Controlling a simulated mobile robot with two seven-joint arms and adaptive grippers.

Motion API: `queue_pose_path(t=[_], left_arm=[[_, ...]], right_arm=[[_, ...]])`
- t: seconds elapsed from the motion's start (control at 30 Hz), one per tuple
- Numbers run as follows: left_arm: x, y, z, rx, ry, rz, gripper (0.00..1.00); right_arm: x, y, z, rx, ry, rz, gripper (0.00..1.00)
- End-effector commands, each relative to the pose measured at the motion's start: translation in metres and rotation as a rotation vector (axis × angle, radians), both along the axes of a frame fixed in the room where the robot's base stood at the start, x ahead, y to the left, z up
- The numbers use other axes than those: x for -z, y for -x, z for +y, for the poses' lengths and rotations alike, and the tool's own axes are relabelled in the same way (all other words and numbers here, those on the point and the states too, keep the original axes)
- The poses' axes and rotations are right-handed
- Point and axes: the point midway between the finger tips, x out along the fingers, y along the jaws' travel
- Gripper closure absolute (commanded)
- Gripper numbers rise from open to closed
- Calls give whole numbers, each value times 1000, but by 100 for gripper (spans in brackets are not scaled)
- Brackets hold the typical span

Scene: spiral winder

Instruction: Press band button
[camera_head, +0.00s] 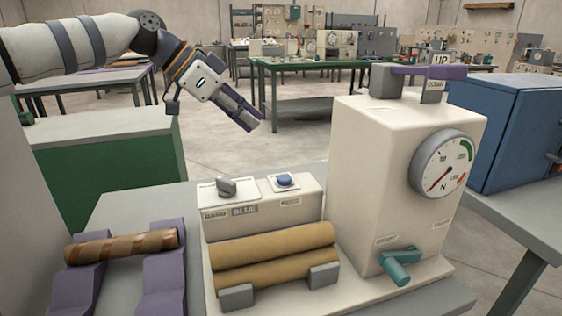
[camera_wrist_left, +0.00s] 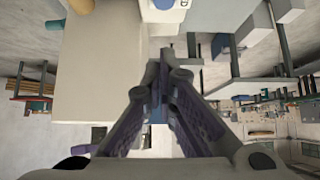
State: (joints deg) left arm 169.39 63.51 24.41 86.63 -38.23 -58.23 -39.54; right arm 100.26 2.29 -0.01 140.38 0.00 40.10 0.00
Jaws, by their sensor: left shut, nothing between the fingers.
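The winder's low cream control box (camera_head: 262,208) carries a round blue button (camera_head: 284,180) on a white plate at its right. A grey knob (camera_head: 227,186) sits on another plate at its left. Labels below the knob read "BAND" and "BLUE"; the label under the button is too small to read surely. My left gripper (camera_head: 256,123) is shut and empty, in the air above and behind the box, apart from the button. Its shut fingers fill the middle of the left wrist view (camera_wrist_left: 160,72). My right gripper is not in view.
Two tan tubes (camera_head: 275,245) lie in front of the box. A tall cream housing (camera_head: 385,200) with a dial and teal crank stands at right. A striped brown tube (camera_head: 120,247) rests on purple supports at left. A blue cabinet (camera_head: 515,130) stands far right.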

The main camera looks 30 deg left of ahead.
Motion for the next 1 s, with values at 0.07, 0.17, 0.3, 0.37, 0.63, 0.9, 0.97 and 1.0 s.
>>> queue_pose_path(t=[0.07, 0.17, 0.3, 0.37, 0.63, 0.9, 0.97, 1.0], left_arm=[[0, 0, 0, 0, -1, 1, 100], [4, -3, -4, 5, -2, 4, 100], [23, -16, -14, -1, -6, 5, 100], [34, -24, -20, 1, -2, 6, 100], [82, -56, -48, 2, -1, 15, 100], [109, -54, -46, -1, -1, 1, 100], [110, -54, -46, -1, -1, 0, 100], [111, -54, -46, -1, -1, 0, 100]], right_arm=[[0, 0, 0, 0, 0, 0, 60], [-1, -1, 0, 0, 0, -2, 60], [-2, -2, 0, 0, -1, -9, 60], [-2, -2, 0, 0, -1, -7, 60], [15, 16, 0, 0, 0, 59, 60], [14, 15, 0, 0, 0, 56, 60], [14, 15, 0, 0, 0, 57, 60], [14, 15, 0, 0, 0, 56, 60]])
